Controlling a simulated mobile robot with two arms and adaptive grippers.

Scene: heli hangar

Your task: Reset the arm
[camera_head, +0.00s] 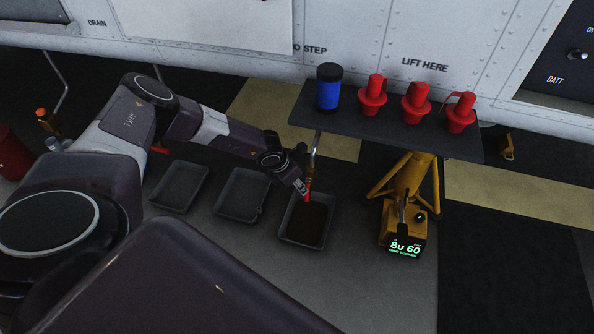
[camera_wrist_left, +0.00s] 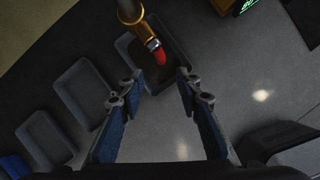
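My left arm reaches in from the left in the head view. Its gripper (camera_head: 301,186) is low, close to a hanging drain pipe (camera_head: 314,150) with a red tip (camera_head: 307,196). In the left wrist view the gripper (camera_wrist_left: 158,84) is open, its two blue-padded fingers apart with nothing between them. The pipe's brass end (camera_wrist_left: 148,35) and red tip (camera_wrist_left: 160,56) show just beyond the fingertips. I cannot tell whether anything touches. My right gripper is in neither view.
Three grey trays stand on the floor mat: left (camera_head: 166,201), middle (camera_head: 227,216) and right (camera_head: 287,235), the last holding something dark. A dark shelf (camera_head: 347,119) carries a blue can (camera_head: 328,90) and three red plugs (camera_head: 416,103). A yellow stand (camera_head: 411,178) has a lit display (camera_head: 405,248).

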